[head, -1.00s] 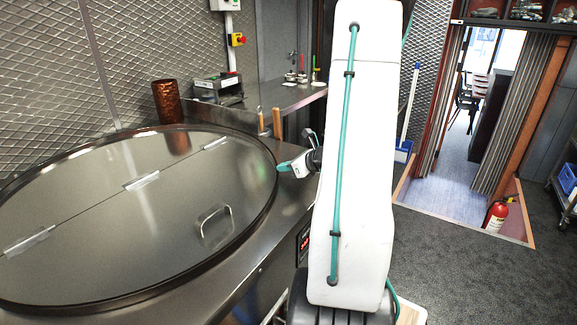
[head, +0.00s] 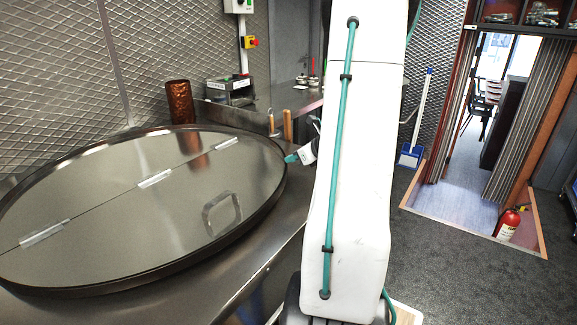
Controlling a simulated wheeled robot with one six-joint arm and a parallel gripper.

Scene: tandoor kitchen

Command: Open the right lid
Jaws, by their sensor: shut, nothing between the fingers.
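The right lid (head: 165,240) is the near half of a large round steel cover. It lies flat and closed, with a handle (head: 221,213) near its right side. A hinge seam with several hinges (head: 155,179) divides it from the far half (head: 90,185). My gripper (head: 291,158) has teal fingertips and is at the right rim of the cover, apart from the handle, to its upper right. It is shut and empty. Whether it touches the rim cannot be told. My white arm hides part of the counter and floor behind it.
A copper cup (head: 180,102) stands behind the cover. Wooden-handled tools (head: 287,125) and a scale (head: 230,90) are on the counter behind. A fire extinguisher (head: 508,224) stands by the doorway at right.

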